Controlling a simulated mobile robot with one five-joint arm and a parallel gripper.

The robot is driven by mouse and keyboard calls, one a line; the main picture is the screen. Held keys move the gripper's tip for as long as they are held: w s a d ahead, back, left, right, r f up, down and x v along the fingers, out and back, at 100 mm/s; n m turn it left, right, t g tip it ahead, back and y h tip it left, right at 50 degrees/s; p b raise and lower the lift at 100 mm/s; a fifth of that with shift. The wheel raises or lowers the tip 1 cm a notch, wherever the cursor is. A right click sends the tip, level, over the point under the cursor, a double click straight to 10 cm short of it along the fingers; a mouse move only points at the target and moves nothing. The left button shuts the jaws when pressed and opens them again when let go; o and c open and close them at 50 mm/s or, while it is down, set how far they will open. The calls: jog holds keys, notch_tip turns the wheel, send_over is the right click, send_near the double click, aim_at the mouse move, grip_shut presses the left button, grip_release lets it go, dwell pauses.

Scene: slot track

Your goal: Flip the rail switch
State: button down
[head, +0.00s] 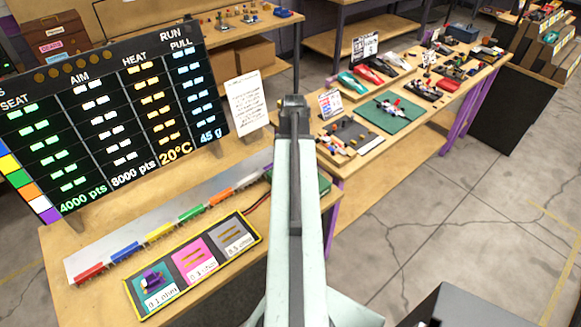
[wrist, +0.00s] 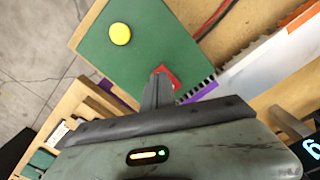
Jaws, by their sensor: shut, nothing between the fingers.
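In the wrist view, a green board (wrist: 135,45) lies on the wooden table, with a round yellow button (wrist: 120,33) on it. A small red piece (wrist: 172,76) sits at the board's edge beside the rail. It may be the switch, but I cannot tell its setting. My gripper (wrist: 160,74) is shut and empty, its tips over or against the red piece; contact is unclear. The rail (wrist: 265,62) is a pale strip with coloured sections and dark teeth. The rail also shows in the head view (head: 160,226), where my arm hides most of the green board (head: 324,184).
A black scoreboard (head: 110,120) stands behind the rail. A yellow-edged tray (head: 190,262) with labelled pads lies in front of it. Red and dark cables (wrist: 210,22) run near the green board. Another table (head: 405,100) with model cars is behind; open floor lies to the right.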

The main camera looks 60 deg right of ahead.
notch_tip(320, 180, up, 6)
jog(key=p, duration=0.5)
jog(key=w+a+n, duration=0.5)
jog(key=w+a, duration=1.3)
jog(key=a, duration=0.1)
jog(key=w+a+n, duration=0.2)
jog(key=a, duration=1.3)
jog(key=w+a+n, duration=0.1)
jog(key=a+n, duration=0.1)
jog(key=a, duration=1.4)
jog(key=shift+w+n, duration=0.3)
jog(key=shift+w, duration=0.1)
jog(key=shift+d, duration=0.15)
